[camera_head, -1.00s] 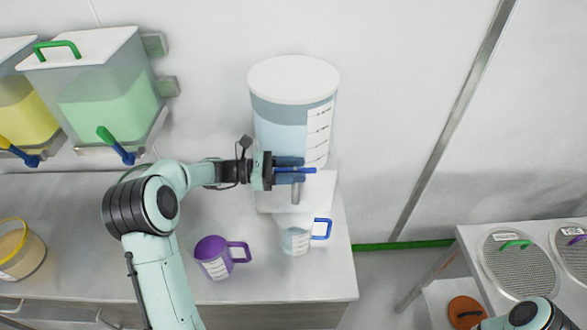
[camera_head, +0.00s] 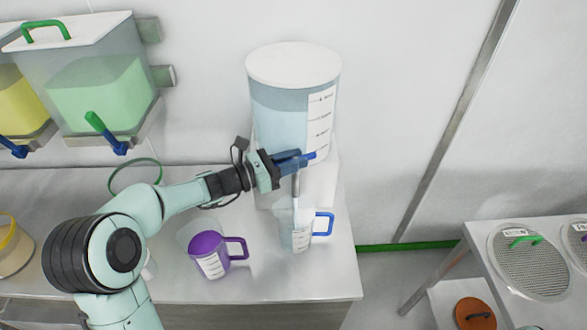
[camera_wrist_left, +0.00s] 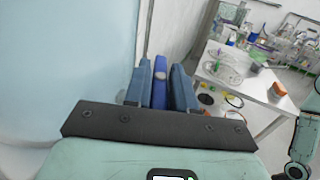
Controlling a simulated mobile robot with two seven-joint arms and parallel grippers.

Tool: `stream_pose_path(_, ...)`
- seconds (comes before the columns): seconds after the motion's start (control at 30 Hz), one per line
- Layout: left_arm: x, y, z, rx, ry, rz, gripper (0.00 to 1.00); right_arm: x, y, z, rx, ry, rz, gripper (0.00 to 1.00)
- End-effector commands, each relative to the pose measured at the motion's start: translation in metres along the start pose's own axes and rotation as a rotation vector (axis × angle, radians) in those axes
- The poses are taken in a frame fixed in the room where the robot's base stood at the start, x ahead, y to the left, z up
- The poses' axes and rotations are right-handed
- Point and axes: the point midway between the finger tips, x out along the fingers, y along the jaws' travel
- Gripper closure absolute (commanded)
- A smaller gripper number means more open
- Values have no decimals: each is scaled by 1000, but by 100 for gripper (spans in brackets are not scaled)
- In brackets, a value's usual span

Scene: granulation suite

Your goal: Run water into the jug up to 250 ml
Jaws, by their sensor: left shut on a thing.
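The clear water tank (camera_head: 285,120) with a white lid and a printed scale stands against the wall, pale blue water inside. My left gripper (camera_head: 298,160) is shut on the blue tap lever (camera_head: 311,155) at its front; the lever also shows between the fingers in the left wrist view (camera_wrist_left: 159,85). The clear jug (camera_head: 292,238) with a blue handle and a scale stands upright under the spout (camera_head: 296,187). A pale streak runs from the spout down to the jug. The water level in the jug is too small to read. My right gripper is out of view.
A purple jug (camera_head: 207,245) stands left of the clear jug on the steel bench (camera_head: 320,280). Wall dispensers with green (camera_head: 100,95) and yellow (camera_head: 20,100) contents hang at left. A side table with round sieves (camera_head: 528,262) is at right.

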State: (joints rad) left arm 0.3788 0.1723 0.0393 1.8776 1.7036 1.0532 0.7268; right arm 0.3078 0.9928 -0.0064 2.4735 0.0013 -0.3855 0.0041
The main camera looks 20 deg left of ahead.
Motion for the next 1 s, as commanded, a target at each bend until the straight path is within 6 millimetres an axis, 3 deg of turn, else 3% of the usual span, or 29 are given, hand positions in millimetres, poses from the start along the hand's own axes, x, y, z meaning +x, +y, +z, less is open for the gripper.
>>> stream_pose_path(0.33,1,-1,1,-3,1,11,100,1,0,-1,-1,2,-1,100)
stream_pose_path(0.37,1,-1,1,-3,1,11,69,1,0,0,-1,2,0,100)
stream_pose_path(0.4,1,-1,1,-3,1,11,56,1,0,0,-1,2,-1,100)
stream_pose_path(0.43,1,-1,1,-3,1,11,54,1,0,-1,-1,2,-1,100)
stream_pose_path(0.77,-2,-1,0,-3,2,12,54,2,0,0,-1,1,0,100)
stream_pose_path(1.0,-40,0,-1,-1,4,16,54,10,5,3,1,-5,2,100)
